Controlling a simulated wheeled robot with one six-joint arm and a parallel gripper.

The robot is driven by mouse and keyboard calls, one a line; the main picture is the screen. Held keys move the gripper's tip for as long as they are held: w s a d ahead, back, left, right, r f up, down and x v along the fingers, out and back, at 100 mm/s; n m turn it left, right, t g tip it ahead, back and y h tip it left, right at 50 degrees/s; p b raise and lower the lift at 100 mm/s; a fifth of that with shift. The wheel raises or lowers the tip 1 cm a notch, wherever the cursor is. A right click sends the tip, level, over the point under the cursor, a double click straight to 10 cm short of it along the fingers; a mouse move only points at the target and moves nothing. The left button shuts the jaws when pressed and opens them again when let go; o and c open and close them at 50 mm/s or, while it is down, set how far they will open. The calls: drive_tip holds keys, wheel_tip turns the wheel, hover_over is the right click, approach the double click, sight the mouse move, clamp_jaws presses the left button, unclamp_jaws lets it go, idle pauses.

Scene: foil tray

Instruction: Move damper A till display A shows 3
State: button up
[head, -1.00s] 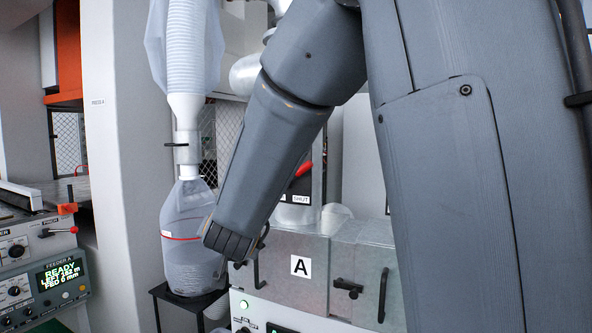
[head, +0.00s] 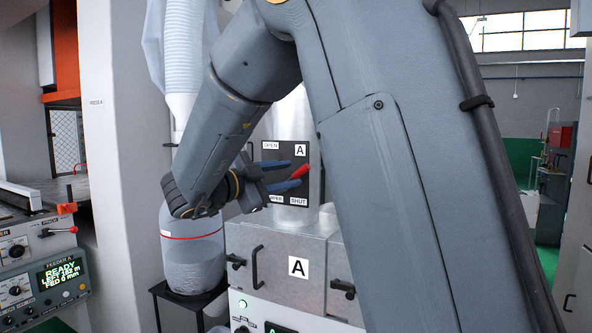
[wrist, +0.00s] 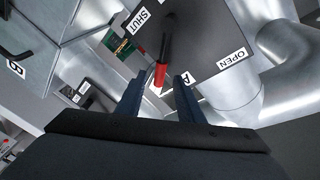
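Damper A is a dark plate (head: 274,152) on a silver duct, marked OPEN at its top and SHUT lower right. Its red-tipped handle (head: 300,171) points up and right. The red grip also shows in the wrist view (wrist: 160,76), with a black lever beyond it. My gripper (head: 297,173) is open, with its two blue fingers pointing right at the handle. In the wrist view my gripper (wrist: 162,79) has a finger on either side of the red grip, with gaps visible. Display A is not readable; only a dark screen edge (head: 282,329) shows at the bottom of the head view.
A grey metal box labelled A (head: 275,262) with black handles stands below the damper. A clear collection bag (head: 192,255) hangs left of it over a black stand. A feeder panel (head: 62,275) is at the far left. A silver pipe (wrist: 285,80) curves close by.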

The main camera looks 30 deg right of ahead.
sight(298, 172)
drive_tip(key=shift+p+x, duration=0.6)
drive_tip(key=shift+x, duration=1.4)
clamp_jaws()
